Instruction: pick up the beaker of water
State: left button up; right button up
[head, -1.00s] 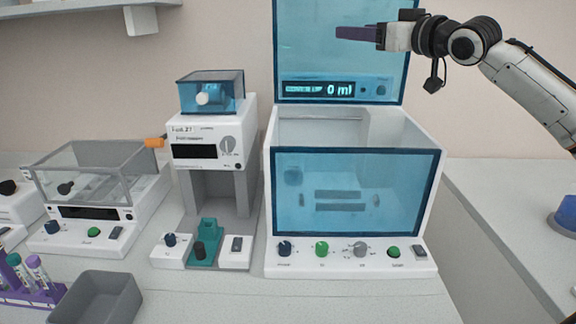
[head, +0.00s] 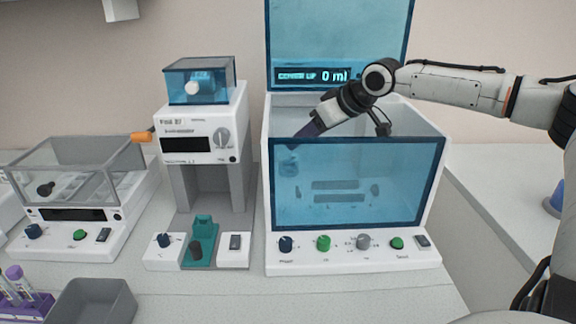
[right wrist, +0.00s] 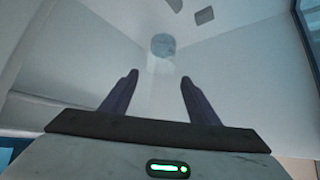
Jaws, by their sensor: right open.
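The beaker of water (right wrist: 162,46) shows in the right wrist view as a clear vessel with bluish water, inside the white machine, ahead of my fingers. In the head view the beaker (head: 289,165) is a faint blue shape behind the blue front pane, at the left. My right gripper (right wrist: 158,82) is open and empty, its two dark fingers apart and short of the beaker. In the head view my right gripper (head: 306,133) reaches down into the machine through its open top. My left gripper is not in view.
The white machine (head: 275,256) has a raised blue lid (head: 340,35) with a display reading 0 ml, and a blue front pane (head: 360,185). A second instrument (head: 195,140), a glass-covered box (head: 75,190), a grey bin (head: 95,300) and a purple tube rack (head: 28,305) stand to the left.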

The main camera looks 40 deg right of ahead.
jog(key=x, duration=0.5)
jog(key=shift+w+f, duration=0.3)
jog(key=shift+w, duration=0.05)
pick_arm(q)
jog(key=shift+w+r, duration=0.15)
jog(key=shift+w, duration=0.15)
pick_arm(e)
jog(key=shift+c, duration=0.5)
jog(key=c, duration=1)
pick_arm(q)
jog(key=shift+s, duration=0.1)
pick_arm(e)
jog(key=shift+s+r, duration=0.1)
jog(key=shift+r, duration=0.05)
